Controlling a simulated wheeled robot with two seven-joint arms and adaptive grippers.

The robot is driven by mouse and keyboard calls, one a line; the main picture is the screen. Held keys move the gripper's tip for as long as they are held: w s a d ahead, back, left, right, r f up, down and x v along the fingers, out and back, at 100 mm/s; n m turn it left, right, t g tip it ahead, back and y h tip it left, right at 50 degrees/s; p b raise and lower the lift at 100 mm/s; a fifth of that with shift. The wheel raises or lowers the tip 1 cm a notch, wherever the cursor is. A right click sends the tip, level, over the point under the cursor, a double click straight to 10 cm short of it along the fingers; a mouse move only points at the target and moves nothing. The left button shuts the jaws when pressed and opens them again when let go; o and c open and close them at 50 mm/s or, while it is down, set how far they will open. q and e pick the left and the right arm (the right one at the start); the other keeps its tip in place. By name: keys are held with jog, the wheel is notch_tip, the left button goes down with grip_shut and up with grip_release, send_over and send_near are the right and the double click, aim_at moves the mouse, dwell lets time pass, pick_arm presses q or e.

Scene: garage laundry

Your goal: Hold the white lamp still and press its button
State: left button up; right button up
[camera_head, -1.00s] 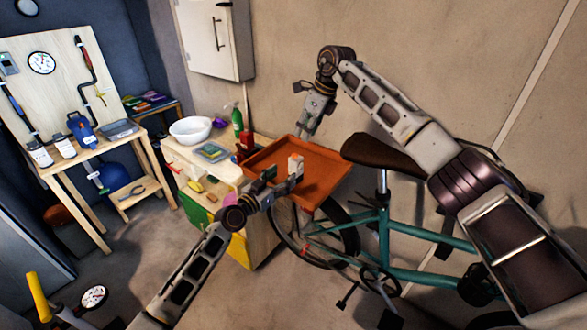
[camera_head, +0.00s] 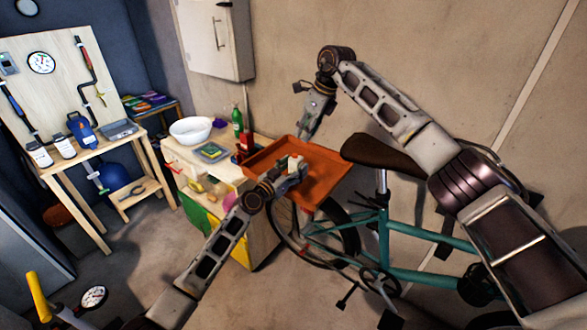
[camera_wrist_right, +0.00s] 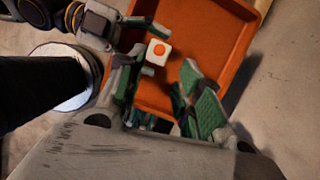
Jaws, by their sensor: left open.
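The white lamp, a small white block with a round orange button (camera_wrist_right: 158,51) on its top face, stands on the orange tray (camera_head: 322,186). In the right wrist view, my left gripper (camera_wrist_right: 143,45) is at the lamp's left side, its fingers open and not visibly closed on it. It also shows low over the tray in the head view (camera_head: 296,170), where it partly hides the lamp. My right gripper (camera_wrist_right: 165,95) is open and empty; its two green-padded fingers are apart, with the lamp beyond them. It hangs behind the tray in the head view (camera_head: 306,134).
A teal bicycle (camera_head: 420,233) stands right of and below the tray. The cabinet top left of it holds a white bowl (camera_head: 190,130), a green bottle (camera_head: 237,118) and a red bottle (camera_head: 246,143). The wall is close behind my right arm.

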pick_arm(q)
jog(key=shift+c, duration=0.3)
jog(key=c, duration=1.1)
pick_arm(e)
jog(key=shift+c, duration=0.4)
grip_shut()
jog(key=shift+f, duration=0.1)
